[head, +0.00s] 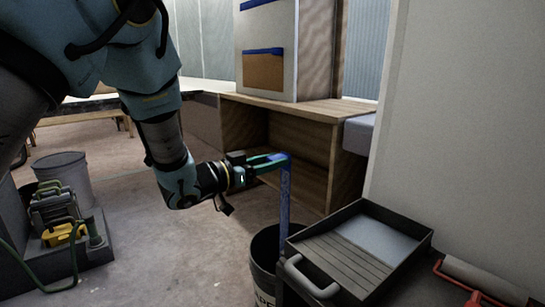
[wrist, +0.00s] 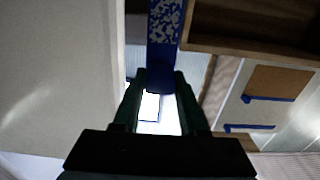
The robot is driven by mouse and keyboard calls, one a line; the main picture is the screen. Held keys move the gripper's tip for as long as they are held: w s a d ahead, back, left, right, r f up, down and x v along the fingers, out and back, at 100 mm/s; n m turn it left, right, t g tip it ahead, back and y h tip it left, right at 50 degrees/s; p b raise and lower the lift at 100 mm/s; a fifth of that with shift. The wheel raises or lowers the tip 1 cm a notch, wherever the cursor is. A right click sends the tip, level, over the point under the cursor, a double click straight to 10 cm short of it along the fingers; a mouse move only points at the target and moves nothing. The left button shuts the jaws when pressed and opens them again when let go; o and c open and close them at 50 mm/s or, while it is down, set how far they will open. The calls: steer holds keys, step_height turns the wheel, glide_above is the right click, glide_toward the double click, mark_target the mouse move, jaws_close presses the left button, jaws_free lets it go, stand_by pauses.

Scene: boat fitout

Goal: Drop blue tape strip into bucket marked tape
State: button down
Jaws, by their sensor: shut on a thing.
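A long blue tape strip (head: 285,198) hangs down from my gripper (head: 282,160) in the head view. The gripper is shut on its upper end. The strip also shows between the fingertips in the wrist view (wrist: 163,60), with pale speckles on its far part.
A dark paint tray (head: 418,240) with a grey handle sits right of the bucket, partly in front of it. A paint roller (head: 485,280) lies at the lower right. A wooden cabinet (head: 300,150) stands behind. A grey bin (head: 68,172) stands at left. The floor left of the bucket is clear.

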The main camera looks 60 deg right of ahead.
mark_target(284, 224)
step_height(284, 224, down, 20)
steer(key=b, duration=1.5)
steer(key=shift+f, duration=0.2)
jaws_free()
steer(key=v, duration=0.7)
steer(key=shift+a, duration=0.2)
stand_by(0.4)
steer(key=shift+r+p, duration=0.15)
steer(key=shift+p, duration=0.15)
